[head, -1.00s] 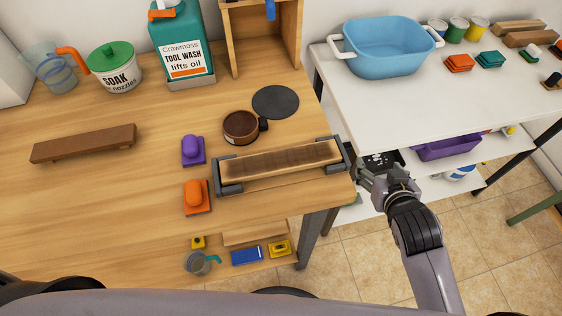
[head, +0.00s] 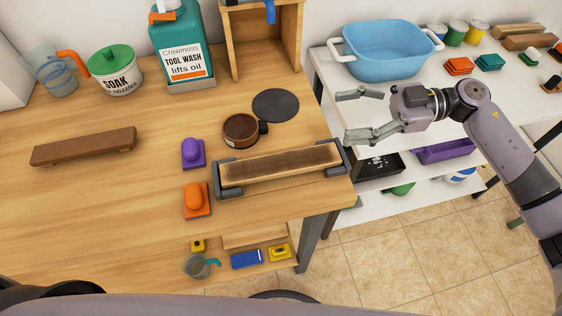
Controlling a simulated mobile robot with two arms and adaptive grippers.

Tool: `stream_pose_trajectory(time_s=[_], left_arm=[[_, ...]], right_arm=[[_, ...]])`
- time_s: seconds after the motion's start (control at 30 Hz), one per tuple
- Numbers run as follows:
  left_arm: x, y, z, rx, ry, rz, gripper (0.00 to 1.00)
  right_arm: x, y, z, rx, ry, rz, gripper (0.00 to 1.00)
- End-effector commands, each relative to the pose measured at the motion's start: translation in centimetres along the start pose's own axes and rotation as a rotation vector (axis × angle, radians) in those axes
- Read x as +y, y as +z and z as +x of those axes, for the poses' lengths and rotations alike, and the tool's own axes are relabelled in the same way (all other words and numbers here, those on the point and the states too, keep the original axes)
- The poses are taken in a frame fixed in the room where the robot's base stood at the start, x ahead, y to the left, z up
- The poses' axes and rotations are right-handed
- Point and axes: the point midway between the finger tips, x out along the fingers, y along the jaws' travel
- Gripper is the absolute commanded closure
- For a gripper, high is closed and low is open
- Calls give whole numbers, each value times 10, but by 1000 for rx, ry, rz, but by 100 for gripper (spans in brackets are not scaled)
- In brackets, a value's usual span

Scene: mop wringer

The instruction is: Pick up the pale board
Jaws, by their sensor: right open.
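A pale board (head: 235,175) with a dark brown stained middle lies between two dark grey end brackets (head: 228,188) near the right front edge of the wooden table. My right gripper (head: 343,117) is open and empty, its two fingers spread and pointing left. It is above the gap between the wooden table and the white table, to the upper right of the board and apart from it. A pale wood block (head: 518,27) also lies at the back of the white table. My left gripper is out of view.
On the wooden table (head: 110,215) are an orange brush (head: 196,198), a purple brush (head: 193,152), a brown round pot (head: 240,130) and a darker brown board (head: 83,146). A blue tub (head: 388,50) stands on the white table behind my right gripper. The table's left front is clear.

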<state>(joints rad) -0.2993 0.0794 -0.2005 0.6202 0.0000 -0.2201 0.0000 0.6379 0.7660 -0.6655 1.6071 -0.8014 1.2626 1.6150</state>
Motion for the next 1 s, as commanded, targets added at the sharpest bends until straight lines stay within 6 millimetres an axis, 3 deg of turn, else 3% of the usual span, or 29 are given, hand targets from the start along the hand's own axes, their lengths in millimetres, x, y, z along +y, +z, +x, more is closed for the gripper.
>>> stream_pose_trajectory(time_s=[0.1, 0.27, 0.73, 1.0], left_arm=[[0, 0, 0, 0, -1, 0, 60], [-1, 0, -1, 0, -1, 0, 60], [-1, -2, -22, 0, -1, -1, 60], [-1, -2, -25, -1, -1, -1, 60]], right_arm=[[-13, 11, -25, -106, -105, 71, 35], [-23, 16, -34, -162, -162, 119, 35], [-40, 29, 57, -158, -167, 120, 35], [-43, 35, 82, -160, -163, 119, 35]])
